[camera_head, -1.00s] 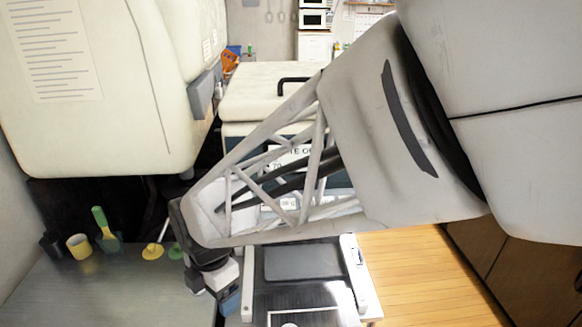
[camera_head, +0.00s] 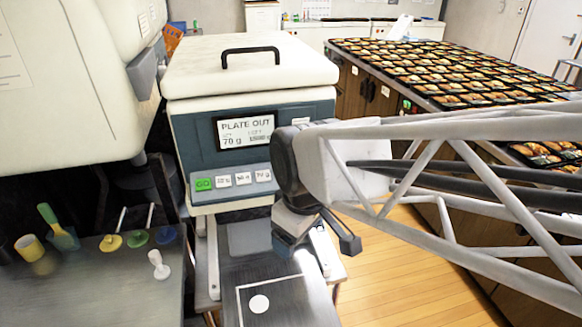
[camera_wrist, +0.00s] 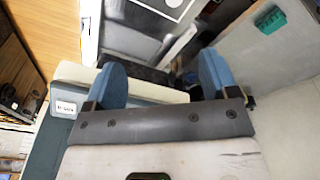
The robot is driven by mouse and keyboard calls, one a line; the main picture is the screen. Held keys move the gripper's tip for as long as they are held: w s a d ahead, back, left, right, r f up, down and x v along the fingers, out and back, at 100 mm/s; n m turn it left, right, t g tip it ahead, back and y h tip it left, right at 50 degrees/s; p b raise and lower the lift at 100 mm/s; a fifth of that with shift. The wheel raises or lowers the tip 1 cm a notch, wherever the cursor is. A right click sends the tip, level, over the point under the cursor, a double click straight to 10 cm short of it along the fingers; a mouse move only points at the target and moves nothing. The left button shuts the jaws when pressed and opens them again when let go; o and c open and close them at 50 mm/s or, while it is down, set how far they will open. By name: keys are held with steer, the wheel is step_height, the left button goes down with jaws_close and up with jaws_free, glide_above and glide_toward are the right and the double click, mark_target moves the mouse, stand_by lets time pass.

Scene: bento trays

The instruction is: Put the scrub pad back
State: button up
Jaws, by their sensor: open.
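A small teal-green block (camera_wrist: 272,20), which may be the scrub pad, lies on a grey surface at the upper right of the wrist view. I cannot make out a scrub pad in the head view. My gripper (camera_head: 318,241) hangs in front of the machine, above the dark plate. In the wrist view, the two blue fingertips of my gripper (camera_wrist: 162,76) are wide apart with nothing held between them. The teal block is well away from the fingers.
The machine (camera_head: 190,110) with a "PLATE OUT 70 g" screen stands behind the dark plate (camera_head: 290,300). The metal counter (camera_head: 90,295) at left bears a yellow cup (camera_head: 30,248), a green scoop (camera_head: 62,238), coloured discs and a white piece (camera_head: 158,264). Bento trays (camera_head: 440,70) fill the right table.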

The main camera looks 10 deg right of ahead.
steer(key=s+d+r+m, duration=0.1)
steer(key=s+d+m, duration=0.3)
steer(key=d+m, duration=0.2)
steer(key=shift+s+d+r+m+t+h, duration=0.3)
steer(key=shift+d+m+h, duration=0.1)
steer(key=shift+m, duration=0.4)
